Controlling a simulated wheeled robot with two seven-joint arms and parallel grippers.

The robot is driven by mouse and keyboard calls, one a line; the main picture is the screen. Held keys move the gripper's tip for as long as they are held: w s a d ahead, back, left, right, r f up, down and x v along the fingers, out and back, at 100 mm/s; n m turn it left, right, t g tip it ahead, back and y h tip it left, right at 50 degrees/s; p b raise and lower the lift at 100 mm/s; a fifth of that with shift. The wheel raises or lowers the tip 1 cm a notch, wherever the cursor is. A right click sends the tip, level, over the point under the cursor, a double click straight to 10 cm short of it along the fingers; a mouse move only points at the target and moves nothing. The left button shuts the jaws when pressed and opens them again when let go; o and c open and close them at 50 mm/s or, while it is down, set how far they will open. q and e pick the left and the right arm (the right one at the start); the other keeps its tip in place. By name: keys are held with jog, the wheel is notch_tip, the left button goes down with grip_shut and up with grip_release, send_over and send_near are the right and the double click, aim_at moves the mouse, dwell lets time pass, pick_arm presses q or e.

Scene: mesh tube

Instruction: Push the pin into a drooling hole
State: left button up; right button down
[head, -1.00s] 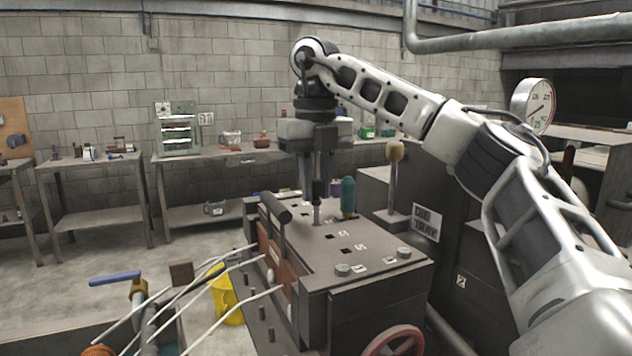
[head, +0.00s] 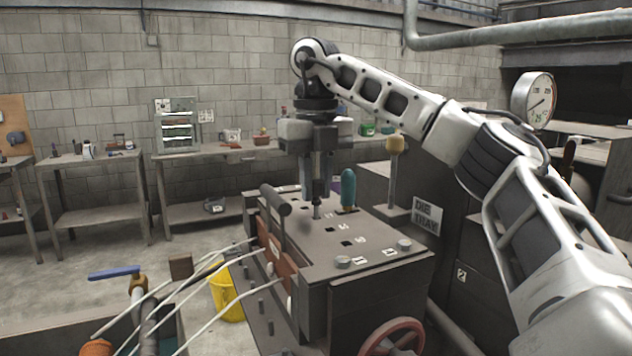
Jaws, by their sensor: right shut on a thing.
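The pin (head: 317,210) is a short grey rod, upright under my right gripper (head: 316,190). The gripper points down and is shut on the pin. The pin's lower end meets the top plate of the dark die block (head: 375,258); I cannot tell whether it is inside a hole. Square dark holes (head: 347,243) with small white number labels run along the plate. Several pale strands (head: 215,270) come out of the brown plates on the block's left side. Which hole they belong to is not clear. My left gripper is not in view.
A teal-handled tool (head: 348,187) stands right beside my gripper, and a black bar handle (head: 275,200) rises at its left. A mallet (head: 394,170) stands behind right. A yellow bucket (head: 226,293) sits below the strands. A red handwheel (head: 393,338) is in front. A dial gauge (head: 534,98) is right.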

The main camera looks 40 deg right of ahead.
jog(key=shift+f+b, duration=0.75)
jog(key=shift+f, duration=0.4)
dwell(0.7)
jog(key=c, duration=1.2)
grip_release()
notch_tip(320, 180, up, 7)
jog(key=p, duration=0.3)
jog(key=shift+f, duration=0.1)
notch_tip(320, 180, up, 9)
